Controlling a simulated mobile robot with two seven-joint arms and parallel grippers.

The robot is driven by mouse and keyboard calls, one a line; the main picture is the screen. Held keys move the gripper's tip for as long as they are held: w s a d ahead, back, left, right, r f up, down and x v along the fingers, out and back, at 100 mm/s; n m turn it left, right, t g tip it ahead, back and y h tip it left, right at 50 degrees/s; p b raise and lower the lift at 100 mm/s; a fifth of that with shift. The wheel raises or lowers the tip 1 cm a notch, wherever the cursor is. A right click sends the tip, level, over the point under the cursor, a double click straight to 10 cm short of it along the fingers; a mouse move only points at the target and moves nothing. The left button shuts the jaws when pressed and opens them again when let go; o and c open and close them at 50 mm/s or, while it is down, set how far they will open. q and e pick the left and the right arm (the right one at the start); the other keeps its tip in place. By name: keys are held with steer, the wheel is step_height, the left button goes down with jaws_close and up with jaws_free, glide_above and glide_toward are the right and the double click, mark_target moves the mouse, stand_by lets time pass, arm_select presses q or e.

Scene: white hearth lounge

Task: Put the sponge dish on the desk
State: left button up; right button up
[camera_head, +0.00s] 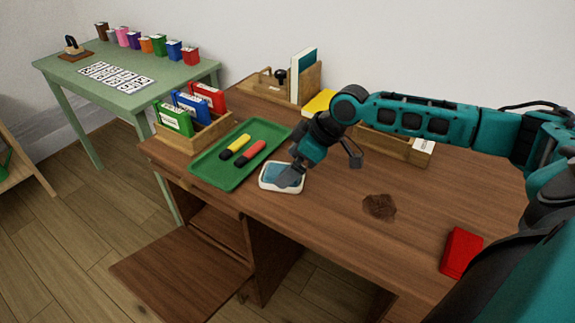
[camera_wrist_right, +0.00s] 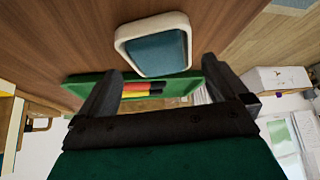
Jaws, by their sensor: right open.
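The sponge dish (camera_head: 266,185) is white with a blue-teal sponge in it. It appears to rest on the brown wooden desk (camera_head: 330,215), near the front edge and just right of the green tray. My right gripper (camera_head: 289,178) is open just over the dish and hides part of it. In the right wrist view the dish (camera_wrist_right: 181,20) lies just beyond the open fingertips (camera_wrist_right: 162,75), with nothing held between them. Whether a finger touches the dish, I cannot tell. My left gripper is not in view.
The green tray (camera_head: 205,170) holds a yellow and a red marker. Wooden boxes with coloured boxes (camera_head: 175,117) stand behind it. A brown patch (camera_head: 379,206) and a red block (camera_head: 461,252) lie to the right. Bare desk lies between. A green table (camera_head: 150,90) stands at left.

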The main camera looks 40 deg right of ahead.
steer(key=p+v, duration=0.1)
steer(key=v, duration=0.9)
steer(key=shift+p, duration=0.35)
